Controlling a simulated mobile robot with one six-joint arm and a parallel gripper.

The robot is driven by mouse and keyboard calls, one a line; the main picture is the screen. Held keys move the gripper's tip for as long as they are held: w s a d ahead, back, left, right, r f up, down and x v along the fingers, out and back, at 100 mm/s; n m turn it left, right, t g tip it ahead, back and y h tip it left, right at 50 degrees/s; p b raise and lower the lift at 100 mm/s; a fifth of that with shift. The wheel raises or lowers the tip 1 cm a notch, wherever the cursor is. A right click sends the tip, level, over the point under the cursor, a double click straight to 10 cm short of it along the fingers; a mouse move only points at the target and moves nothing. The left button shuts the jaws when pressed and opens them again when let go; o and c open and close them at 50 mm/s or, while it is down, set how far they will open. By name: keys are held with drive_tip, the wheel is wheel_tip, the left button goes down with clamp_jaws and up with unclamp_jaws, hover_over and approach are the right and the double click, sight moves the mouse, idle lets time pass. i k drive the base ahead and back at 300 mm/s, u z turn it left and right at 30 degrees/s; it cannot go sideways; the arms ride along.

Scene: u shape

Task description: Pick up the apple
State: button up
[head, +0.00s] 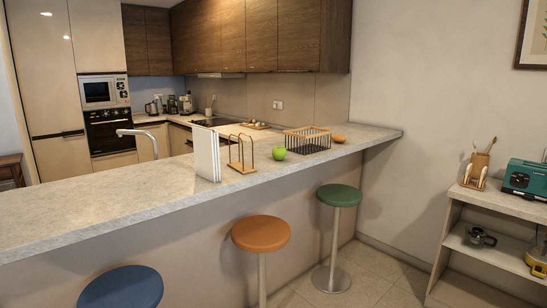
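A green apple (279,153) sits on the light stone counter (130,205). It is between a brown rack with a wooden base (241,155) on its left and a wire basket with a wooden rim (307,140) on its right. It stands apart from the rack and close to the basket; whether it touches the basket I cannot tell. My gripper does not show in the head view.
White upright boards (206,153) stand left of the rack. Orange (261,234), green (339,195) and blue (121,289) stools stand in front of the counter. A shelf unit (497,202) is at the right. Open floor lies between stools and shelf.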

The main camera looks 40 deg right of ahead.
sight(279, 153)
drive_tip(key=z, duration=0.35)
drive_tip(key=i, duration=1)
drive_tip(key=u, duration=0.35)
